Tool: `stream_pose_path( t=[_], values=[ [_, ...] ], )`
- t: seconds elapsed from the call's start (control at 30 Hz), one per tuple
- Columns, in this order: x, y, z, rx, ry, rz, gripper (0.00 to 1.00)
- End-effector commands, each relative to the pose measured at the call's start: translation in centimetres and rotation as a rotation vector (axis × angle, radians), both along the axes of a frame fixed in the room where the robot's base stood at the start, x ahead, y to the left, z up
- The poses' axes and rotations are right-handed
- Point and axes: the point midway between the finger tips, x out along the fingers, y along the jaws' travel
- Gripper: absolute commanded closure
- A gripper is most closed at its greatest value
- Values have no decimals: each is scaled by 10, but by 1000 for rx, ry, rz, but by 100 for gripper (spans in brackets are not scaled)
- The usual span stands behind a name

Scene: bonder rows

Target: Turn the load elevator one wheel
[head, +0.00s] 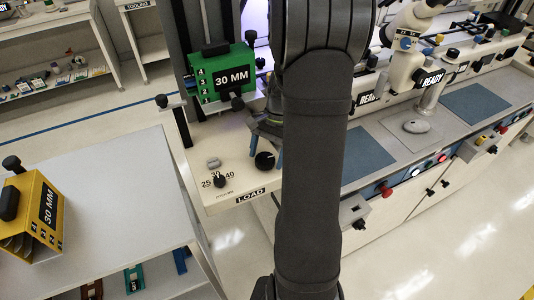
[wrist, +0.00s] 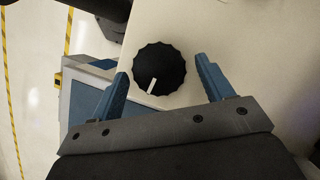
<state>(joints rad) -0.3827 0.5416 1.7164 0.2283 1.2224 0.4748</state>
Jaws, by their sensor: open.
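The load elevator's wheel is a black, scalloped knob (head: 265,160) on the cream LOAD panel (head: 236,170). In the wrist view the wheel (wrist: 160,68) has a white pointer mark toward the lower left. My gripper (wrist: 162,72) is open and empty, with one blue finger on each side of the wheel in that view. Gaps show between the wheel and both fingers. I cannot tell how far the fingertips are above the panel.
A small pitch selector (head: 219,181) marked 25, 30, 40 sits left of the wheel. A green 30 MM magazine (head: 222,76) stands behind it. A yellow 30 MM magazine (head: 45,204) is on the left grey table (head: 120,215). Bonder stations with blue pads (head: 367,158) are right.

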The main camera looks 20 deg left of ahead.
Motion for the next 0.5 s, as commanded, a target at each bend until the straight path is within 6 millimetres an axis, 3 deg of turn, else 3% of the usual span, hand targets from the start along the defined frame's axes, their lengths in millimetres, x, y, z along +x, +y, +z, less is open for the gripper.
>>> stream_pose_path(
  t=[0.2, 0.43, 0.5],
  values=[
    [0, 0, 0, 0, 0, 0, 27],
    [0, 0, 0, 0, 0, 0, 72],
    [0, 0, 0, 0, 0, 1, 71]
  ],
)
